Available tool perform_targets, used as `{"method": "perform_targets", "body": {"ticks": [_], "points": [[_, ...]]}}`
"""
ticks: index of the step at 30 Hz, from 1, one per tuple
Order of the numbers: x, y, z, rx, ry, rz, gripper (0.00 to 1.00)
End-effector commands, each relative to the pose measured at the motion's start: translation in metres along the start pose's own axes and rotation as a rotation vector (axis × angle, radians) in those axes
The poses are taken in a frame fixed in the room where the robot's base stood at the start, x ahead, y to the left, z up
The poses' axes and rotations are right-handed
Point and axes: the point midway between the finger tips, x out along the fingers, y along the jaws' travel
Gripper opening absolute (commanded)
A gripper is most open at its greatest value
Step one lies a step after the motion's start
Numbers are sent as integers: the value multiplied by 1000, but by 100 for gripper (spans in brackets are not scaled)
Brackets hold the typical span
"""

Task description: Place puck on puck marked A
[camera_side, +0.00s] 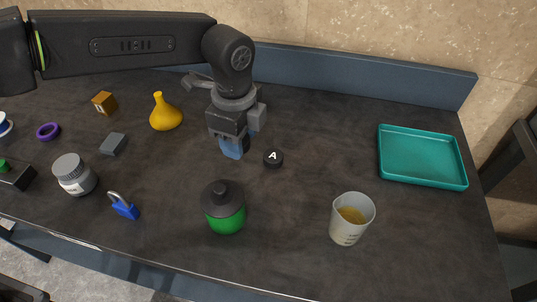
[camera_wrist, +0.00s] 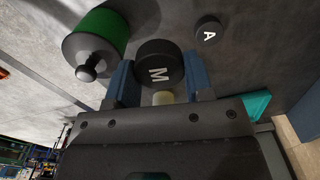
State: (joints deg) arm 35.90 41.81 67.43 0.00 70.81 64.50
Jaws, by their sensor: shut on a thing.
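My gripper (camera_wrist: 158,88) points down over the table. It is shut on a black puck marked M (camera_wrist: 160,62), which sits between the blue fingers in the wrist view. In the side view my gripper (camera_side: 232,150) hides most of the held puck. The black puck marked A (camera_side: 273,157) lies flat on the table just to the right of my gripper. It also shows in the wrist view (camera_wrist: 208,30), near the top, apart from the held puck.
A green and black container (camera_side: 224,212) stands in front of my gripper. A beaker (camera_side: 350,218) with yellowish liquid is at front right, a teal tray (camera_side: 422,156) farther right. A yellow flask (camera_side: 165,113), a blue padlock (camera_side: 124,206) and a jar (camera_side: 74,174) are at left.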

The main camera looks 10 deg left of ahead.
Motion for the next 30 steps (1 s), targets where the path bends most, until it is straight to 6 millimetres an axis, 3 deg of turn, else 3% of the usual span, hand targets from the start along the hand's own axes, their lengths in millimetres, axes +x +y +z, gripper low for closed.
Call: {"method": "perform_targets", "body": {"ticks": [18,24,30], "points": [[-17,-56,59,1048,-1,-1,24],[-21,-66,73,1287,-1,-1,24],[-19,-70,74,1387,0,1,24]]}}
